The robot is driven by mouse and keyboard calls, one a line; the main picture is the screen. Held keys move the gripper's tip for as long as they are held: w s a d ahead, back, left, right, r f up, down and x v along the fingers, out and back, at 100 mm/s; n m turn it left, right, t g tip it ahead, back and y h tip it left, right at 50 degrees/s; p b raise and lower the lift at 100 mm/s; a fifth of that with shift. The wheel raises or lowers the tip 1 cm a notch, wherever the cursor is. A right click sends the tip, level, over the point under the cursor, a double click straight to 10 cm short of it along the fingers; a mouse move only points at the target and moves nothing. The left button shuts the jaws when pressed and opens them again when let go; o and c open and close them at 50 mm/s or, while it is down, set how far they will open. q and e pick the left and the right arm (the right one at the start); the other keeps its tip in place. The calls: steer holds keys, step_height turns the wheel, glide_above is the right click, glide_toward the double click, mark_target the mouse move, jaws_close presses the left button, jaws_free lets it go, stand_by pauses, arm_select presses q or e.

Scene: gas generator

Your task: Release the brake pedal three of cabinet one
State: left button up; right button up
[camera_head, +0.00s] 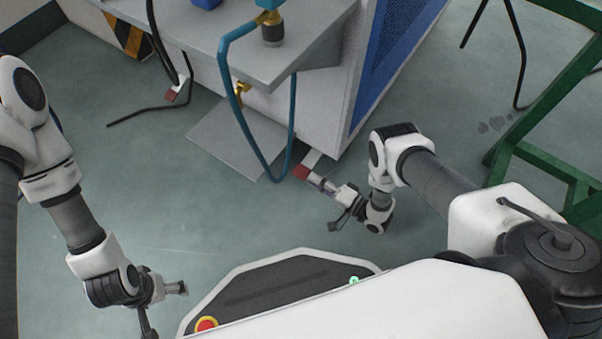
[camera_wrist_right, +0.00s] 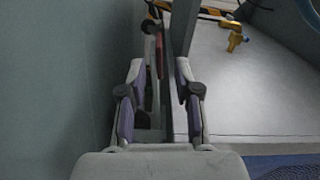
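A red-tipped brake pedal (camera_head: 301,172) sticks out low at the near corner of the grey-white cabinet (camera_head: 335,95). My right gripper (camera_head: 313,179) is low by the floor, with its fingertips right at this pedal. In the right wrist view, the fingers (camera_wrist_right: 160,68) are apart, and a narrow red edge of the pedal (camera_wrist_right: 159,55) shows between and beyond them. Whether they touch it I cannot tell. A second red-tipped pedal (camera_head: 172,95) sits farther left at the cabinet's foot. My left gripper (camera_head: 178,288) hangs over open floor, away from the cabinet; its finger gap is unclear.
A blue hose (camera_head: 231,95) loops down from the cabinet's shelf near a brass valve (camera_head: 241,92). A grey plate (camera_head: 232,138) lies on the floor before the cabinet. A green frame (camera_head: 545,95) stands at the right.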

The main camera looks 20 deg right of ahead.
mark_target(301, 172)
steer(key=b+x, duration=0.2)
steer(key=x, duration=0.3)
steer(key=shift+w+a+f, duration=0.1)
steer(key=shift+w+a, duration=0.05)
steer(key=shift+w, duration=0.1)
steer(key=shift+c, duration=0.3)
jaws_close()
steer(key=shift+r+p, duration=0.8)
steer(key=shift+r, duration=0.35)
steer(key=shift+f, duration=0.1)
steer(key=shift+o, duration=0.3)
jaws_free()
